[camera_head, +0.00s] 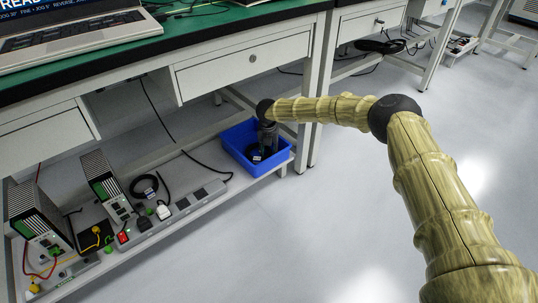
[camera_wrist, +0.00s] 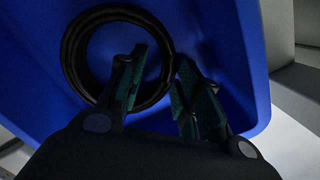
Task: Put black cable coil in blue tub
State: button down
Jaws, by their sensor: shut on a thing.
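The blue tub (camera_head: 277,166) stands on the low shelf under the bench in the head view. It fills much of the wrist view (camera_wrist: 222,40). My gripper (camera_head: 266,148) points down into the tub. In the wrist view, a black cable coil (camera_wrist: 72,50) lies as a ring inside the tub's outline. The coil's right side passes between the two fingers of my gripper (camera_wrist: 163,60), which is shut on it. One finger is inside the ring and the other outside. Whether the coil touches the tub floor is hard to tell. In the head view my gripper partly hides the coil.
Another dark cable loop (camera_head: 144,187) lies on the shelf left of the tub, near a power strip (camera_head: 190,203) and power supplies (camera_head: 106,187). The bench with its drawer (camera_head: 245,63) overhangs the shelf. A bench leg (camera_head: 308,140) stands right of the tub. The floor in front is clear.

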dwell(0.3)
jog(key=c, duration=1)
grip_release()
jog(key=shift+f, duration=0.1)
jog(key=shift+s+r+p, duration=0.15)
jog(key=shift+r+p, duration=0.6)
jog(key=shift+r, duration=0.55)
jog(key=shift+s+r+p, duration=0.2)
jog(key=shift+r+p, duration=0.55)
jog(key=shift+r, duration=0.5)
jog(key=shift+s+r+p, duration=0.15)
jog(key=shift+r+p, duration=0.6)
jog(key=shift+r, duration=0.55)
